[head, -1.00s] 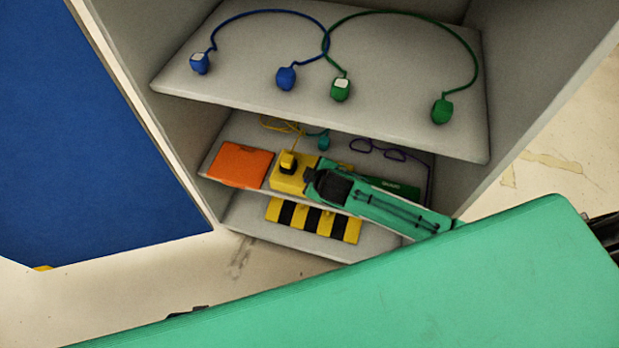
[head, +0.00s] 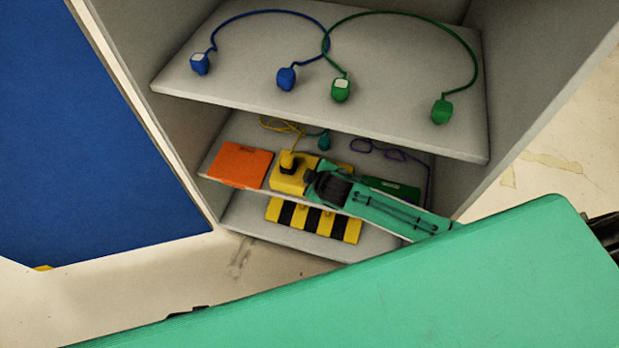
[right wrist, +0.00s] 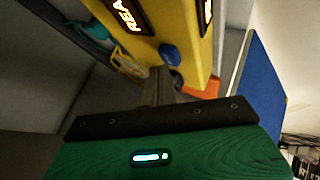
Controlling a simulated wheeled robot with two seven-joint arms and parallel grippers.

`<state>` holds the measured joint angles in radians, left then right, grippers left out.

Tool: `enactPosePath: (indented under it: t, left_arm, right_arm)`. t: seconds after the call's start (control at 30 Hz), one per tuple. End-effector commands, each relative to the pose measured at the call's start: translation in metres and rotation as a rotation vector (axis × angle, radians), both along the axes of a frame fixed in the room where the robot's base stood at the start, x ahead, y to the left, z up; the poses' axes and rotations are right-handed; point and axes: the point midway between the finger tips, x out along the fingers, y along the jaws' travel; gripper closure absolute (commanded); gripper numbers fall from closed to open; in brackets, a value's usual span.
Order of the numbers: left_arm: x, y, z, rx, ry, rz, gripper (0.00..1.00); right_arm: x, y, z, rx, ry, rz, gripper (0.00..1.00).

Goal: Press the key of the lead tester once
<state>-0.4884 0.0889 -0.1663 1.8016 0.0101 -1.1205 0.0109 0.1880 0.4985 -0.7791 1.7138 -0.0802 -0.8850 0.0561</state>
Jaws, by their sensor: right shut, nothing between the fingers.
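The lead tester appears to be the yellow box (head: 287,181) on the middle shelf, with a raised yellow part on top. In the right wrist view the yellow box (right wrist: 185,25) fills the top middle, with a dark panel with lit letters, partly cut off, and a blue key (right wrist: 170,55). My right gripper (head: 312,184) is at the box's right side. In the right wrist view its shut, empty fingers (right wrist: 161,82) point at the box just below the blue key. I cannot tell if they touch it. My left gripper is not in view.
The upper shelf (head: 400,125) overhangs the tester and carries blue and green cords. An orange box (head: 240,165) sits left of the tester, a dark green box (head: 392,188) to its right. A yellow-black striped block (head: 313,220) lies below. Purple and yellow cords are behind.

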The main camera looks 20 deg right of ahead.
Motion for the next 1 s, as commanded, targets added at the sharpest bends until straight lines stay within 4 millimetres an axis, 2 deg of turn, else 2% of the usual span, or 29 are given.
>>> enactPosePath:
  t: [1.0]
  left_arm:
    - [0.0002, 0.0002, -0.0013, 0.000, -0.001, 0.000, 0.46]
  right_arm:
    - [0.0001, 0.0002, -0.0086, 0.001, -0.001, 0.001, 1.00]
